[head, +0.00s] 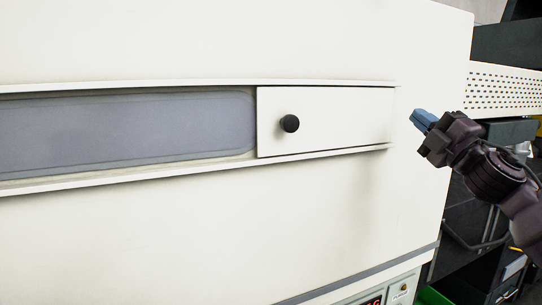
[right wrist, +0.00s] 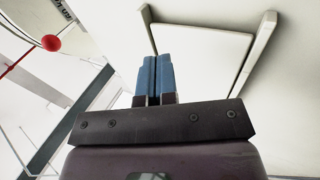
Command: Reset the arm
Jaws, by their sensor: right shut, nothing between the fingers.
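My right gripper (head: 423,119) is at the right of the head view, just right of the white sliding door and in front of the machine's cream face. Its blue fingers (right wrist: 155,76) are together in the right wrist view, with nothing between them. My right arm comes in from the right edge. My left gripper is in neither view.
A large cream machine (head: 180,240) fills most of the head view. A white sliding door (head: 345,118) with a black knob (head: 290,123) sits beside a grey window (head: 120,130). A perforated white panel (head: 505,88) and dark shelving stand behind my right arm.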

